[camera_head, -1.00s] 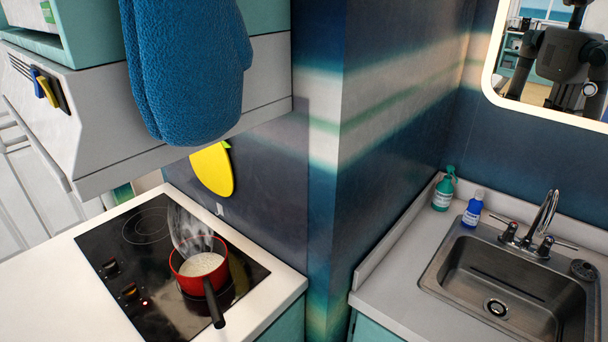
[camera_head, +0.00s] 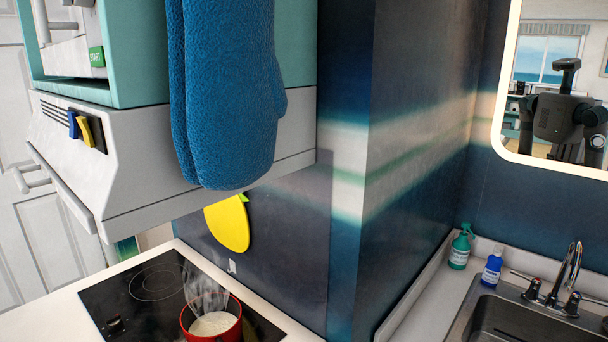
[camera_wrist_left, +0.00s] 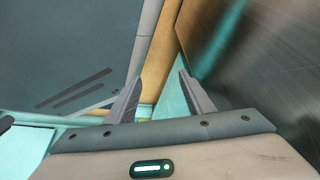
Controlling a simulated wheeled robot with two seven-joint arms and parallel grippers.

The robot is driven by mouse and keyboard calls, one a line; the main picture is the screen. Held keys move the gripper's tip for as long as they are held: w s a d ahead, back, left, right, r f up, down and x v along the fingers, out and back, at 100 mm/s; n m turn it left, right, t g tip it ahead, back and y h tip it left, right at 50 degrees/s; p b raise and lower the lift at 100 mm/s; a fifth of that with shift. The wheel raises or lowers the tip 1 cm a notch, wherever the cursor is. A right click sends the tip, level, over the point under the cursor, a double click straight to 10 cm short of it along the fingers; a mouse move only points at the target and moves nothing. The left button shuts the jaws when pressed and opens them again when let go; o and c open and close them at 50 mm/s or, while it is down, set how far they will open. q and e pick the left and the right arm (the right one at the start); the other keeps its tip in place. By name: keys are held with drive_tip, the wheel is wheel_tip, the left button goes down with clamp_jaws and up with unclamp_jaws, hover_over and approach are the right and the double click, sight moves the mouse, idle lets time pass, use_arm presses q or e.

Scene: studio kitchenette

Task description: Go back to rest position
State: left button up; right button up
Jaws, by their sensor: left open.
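My left gripper (camera_wrist_left: 158,95) shows in the left wrist view with its two grey fingers apart and nothing between them. A teal and tan edge lies beyond the fingertips, with a grey panel to the left and a dark brushed surface to the right. Neither gripper shows in the head view. My own body is reflected in the mirror (camera_head: 565,90) at the upper right, but no gripper can be made out there.
A red pot (camera_head: 210,325) steams on the black cooktop (camera_head: 150,290). Blue oven mitts (camera_head: 225,95) hang in front of the range hood (camera_head: 120,165). A green bottle (camera_head: 460,247) and blue bottle (camera_head: 492,266) stand beside the sink (camera_head: 510,325).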

use_arm(q)
drive_tip(key=shift+n+g, duration=0.3)
drive_tip(key=shift+n, duration=0.2)
drive_tip(key=s+a, duration=0.1)
drive_tip(key=s+f, duration=0.1)
drive_tip(key=s, duration=0.1)
drive_tip(key=s+a, duration=0.1)
drive_tip(key=shift+s+a+f, duration=0.3)
drive_tip(key=shift+s+f, duration=0.1)
